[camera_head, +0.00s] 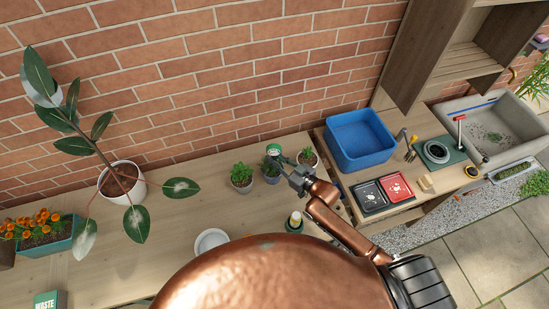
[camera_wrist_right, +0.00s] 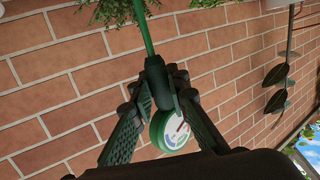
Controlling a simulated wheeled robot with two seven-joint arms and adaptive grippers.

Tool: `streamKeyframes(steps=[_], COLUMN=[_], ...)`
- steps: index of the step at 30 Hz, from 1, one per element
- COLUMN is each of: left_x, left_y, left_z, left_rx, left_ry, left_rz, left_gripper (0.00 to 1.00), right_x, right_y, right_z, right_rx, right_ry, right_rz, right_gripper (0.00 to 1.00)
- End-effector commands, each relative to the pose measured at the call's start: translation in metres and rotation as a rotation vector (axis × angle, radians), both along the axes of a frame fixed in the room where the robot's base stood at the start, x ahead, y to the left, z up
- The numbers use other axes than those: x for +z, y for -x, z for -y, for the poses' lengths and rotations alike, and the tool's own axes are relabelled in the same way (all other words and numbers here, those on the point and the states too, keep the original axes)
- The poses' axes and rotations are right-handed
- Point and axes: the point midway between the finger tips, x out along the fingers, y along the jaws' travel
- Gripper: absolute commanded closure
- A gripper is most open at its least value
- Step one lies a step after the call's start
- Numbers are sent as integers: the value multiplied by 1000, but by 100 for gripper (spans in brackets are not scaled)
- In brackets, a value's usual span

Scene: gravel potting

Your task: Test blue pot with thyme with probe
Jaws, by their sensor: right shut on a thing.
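The blue pot with thyme (camera_head: 271,178) stands on the wooden bench between two other small potted plants, partly hidden by my right gripper. My right gripper (camera_head: 280,163) is right over it, shut on the probe (camera_head: 273,149), whose round green-rimmed dial shows above the plant. In the right wrist view the fingers (camera_wrist_right: 160,88) close around the probe near its dial (camera_wrist_right: 169,129). Its green rod runs up the picture toward green foliage (camera_wrist_right: 125,8). The rod's tip is out of view, so I cannot tell whether it is in the soil. My left gripper is not in view.
Potted herbs stand close on both sides, one at left (camera_head: 241,178) and one at right (camera_head: 308,157). A blue bin (camera_head: 360,140) and black and red trays (camera_head: 383,193) lie to the right. A white saucer (camera_head: 211,240) is nearer. The brick wall (camera_head: 230,80) is close behind.

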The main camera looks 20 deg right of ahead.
Motion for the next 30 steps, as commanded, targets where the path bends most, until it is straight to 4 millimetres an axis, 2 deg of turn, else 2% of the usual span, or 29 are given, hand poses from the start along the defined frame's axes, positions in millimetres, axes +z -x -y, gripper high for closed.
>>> streamKeyframes(steps=[30], left_x=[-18], left_y=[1], left_z=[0], left_rx=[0], left_ry=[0], left_rz=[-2], left_gripper=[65], right_x=[-30], right_y=[0], right_z=[0], right_rx=[0], right_ry=[-1], right_rz=[1], right_gripper=[100])
